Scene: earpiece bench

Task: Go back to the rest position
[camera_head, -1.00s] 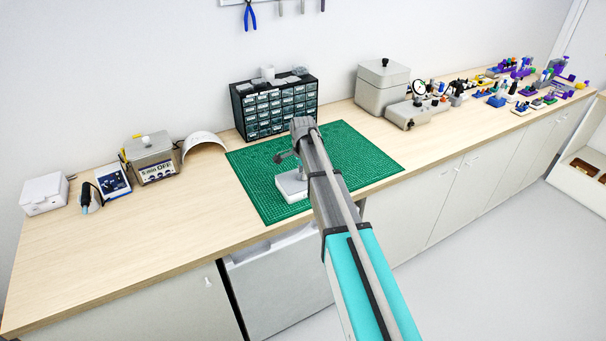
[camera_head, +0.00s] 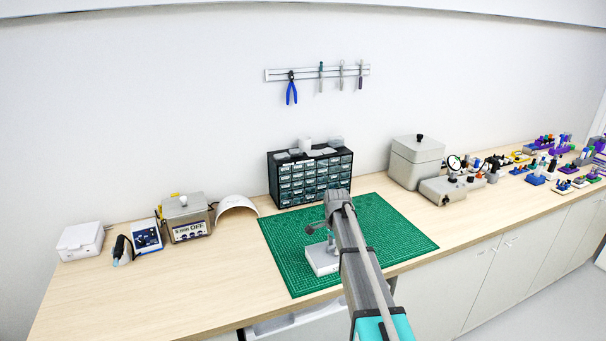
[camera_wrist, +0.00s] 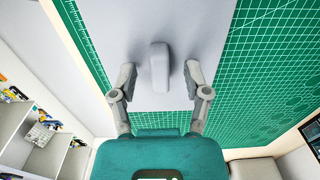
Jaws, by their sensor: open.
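My gripper (camera_wrist: 161,76) is open in the wrist view, one finger on each side of a small grey rounded piece (camera_wrist: 160,66). Gaps show between the fingers and the piece. Behind the piece is a pale grey block (camera_wrist: 205,22), with the green cutting mat beyond it. In the head view my arm reaches over the green mat (camera_head: 400,235), and the pale block (camera_head: 322,262) stands on the mat by the arm's end. The arm hides most of the gripper there.
A black drawer cabinet (camera_head: 310,180) stands behind the mat. A grey lidded box (camera_head: 417,165) is at its right, with several small coloured items farther right. A timer unit (camera_head: 188,220) and a white box (camera_head: 80,242) stand left. The front left bench (camera_head: 150,300) is clear.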

